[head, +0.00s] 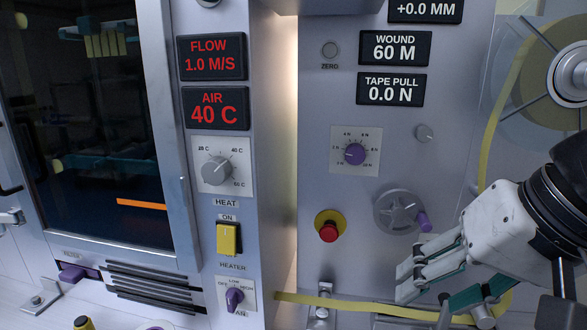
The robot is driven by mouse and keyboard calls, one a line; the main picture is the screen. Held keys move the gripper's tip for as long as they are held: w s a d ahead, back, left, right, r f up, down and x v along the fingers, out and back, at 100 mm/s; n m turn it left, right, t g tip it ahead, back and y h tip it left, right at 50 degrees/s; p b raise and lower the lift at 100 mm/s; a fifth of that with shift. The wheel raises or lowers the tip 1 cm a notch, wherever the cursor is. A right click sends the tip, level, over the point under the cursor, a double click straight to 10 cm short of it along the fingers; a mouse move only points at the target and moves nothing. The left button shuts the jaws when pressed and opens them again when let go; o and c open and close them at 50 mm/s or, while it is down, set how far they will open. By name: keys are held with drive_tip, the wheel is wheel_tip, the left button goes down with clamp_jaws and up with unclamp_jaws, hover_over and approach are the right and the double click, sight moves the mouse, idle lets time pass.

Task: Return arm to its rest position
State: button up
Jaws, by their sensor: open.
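My gripper (412,285) is at the lower right in the head view, open, with its white and dark body reaching in from the right edge. Its fingers point left, in front of the lower right panel. The grey handwheel (396,212) with its purple knob (423,222) is just above the fingers. I see nothing held between them. I cannot tell whether the fingers touch the panel or the tape below.
A yellow tape (330,302) runs along the bottom and up the right side to a reel (570,75). A red stop button (328,232) is left of the gripper. Heater controls (229,238) and a dark-windowed door (95,130) stand farther left.

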drive_tip(key=s+d+f+n+h, duration=0.2)
drive_tip(key=d+f+n+h, duration=0.1)
drive_tip(key=f, duration=0.1)
drive_tip(key=s+r+p, duration=0.7)
drive_tip(key=r+p, duration=0.1)
drive_tip(key=p, duration=0.3)
drive_tip(key=shift+s+d+r+g, duration=0.2)
drive_tip(key=shift+s+r+g, duration=0.1)
idle(0.8)
